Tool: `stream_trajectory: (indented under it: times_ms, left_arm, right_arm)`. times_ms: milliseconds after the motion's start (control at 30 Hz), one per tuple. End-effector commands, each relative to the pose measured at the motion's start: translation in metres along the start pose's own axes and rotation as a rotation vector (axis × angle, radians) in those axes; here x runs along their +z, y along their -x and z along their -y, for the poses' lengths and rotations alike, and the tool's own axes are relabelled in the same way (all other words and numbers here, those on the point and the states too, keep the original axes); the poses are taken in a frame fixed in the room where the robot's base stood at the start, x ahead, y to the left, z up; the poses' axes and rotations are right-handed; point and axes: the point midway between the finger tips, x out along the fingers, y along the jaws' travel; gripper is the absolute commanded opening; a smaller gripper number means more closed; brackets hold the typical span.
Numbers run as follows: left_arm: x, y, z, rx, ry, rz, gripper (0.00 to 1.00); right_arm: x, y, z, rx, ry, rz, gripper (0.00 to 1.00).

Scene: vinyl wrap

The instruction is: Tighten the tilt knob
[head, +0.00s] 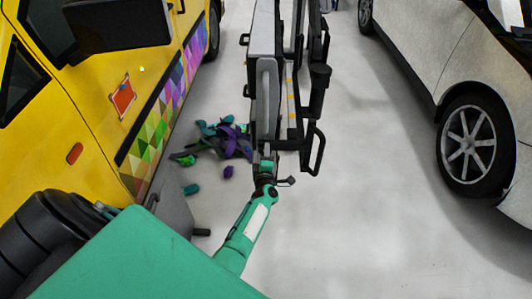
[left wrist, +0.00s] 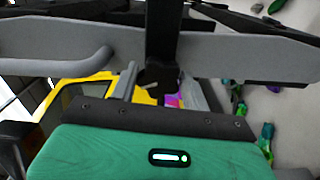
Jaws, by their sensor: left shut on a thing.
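The tall grey and black stand (head: 264,92) is in the middle of the head view. My left gripper (head: 266,154) is at its near lower end, with the green forearm reaching up from below. In the left wrist view my left gripper (left wrist: 160,88) has one grey finger on each side of a small dark knob (left wrist: 158,76), below a black upright post. The gripper is shut on this knob, which looks like the tilt knob. The contact is partly shaded and small. In the head view the knob is hidden by the gripper and frame. My right gripper is not in view.
A yellow van (head: 75,115) with a colourful patterned side is at left. A white car (head: 470,70) is at right. Several purple, teal and green scraps (head: 225,138) lie on the floor left of the stand. The grey floor (head: 370,200) right of the stand is clear.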

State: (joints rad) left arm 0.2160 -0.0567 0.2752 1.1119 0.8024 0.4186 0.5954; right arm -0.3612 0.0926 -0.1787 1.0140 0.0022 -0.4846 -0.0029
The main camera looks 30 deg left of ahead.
Motion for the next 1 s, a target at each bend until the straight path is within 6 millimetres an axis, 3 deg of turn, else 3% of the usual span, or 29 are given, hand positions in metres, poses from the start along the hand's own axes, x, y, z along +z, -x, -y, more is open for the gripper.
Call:
stream_trajectory:
  times_ms: [100,500,1000]
  left_arm:
    - [0.000,0.000,-0.002,0.000,-0.101,0.000,0.24]
    - [0.001,0.000,0.001,-0.001,-0.359,0.002,0.24]
    - [0.001,0.000,0.002,0.000,-0.441,0.002,0.24]
  right_arm:
    - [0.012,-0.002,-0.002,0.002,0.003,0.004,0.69]
    - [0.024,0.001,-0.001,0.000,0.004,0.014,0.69]
    - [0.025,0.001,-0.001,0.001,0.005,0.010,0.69]
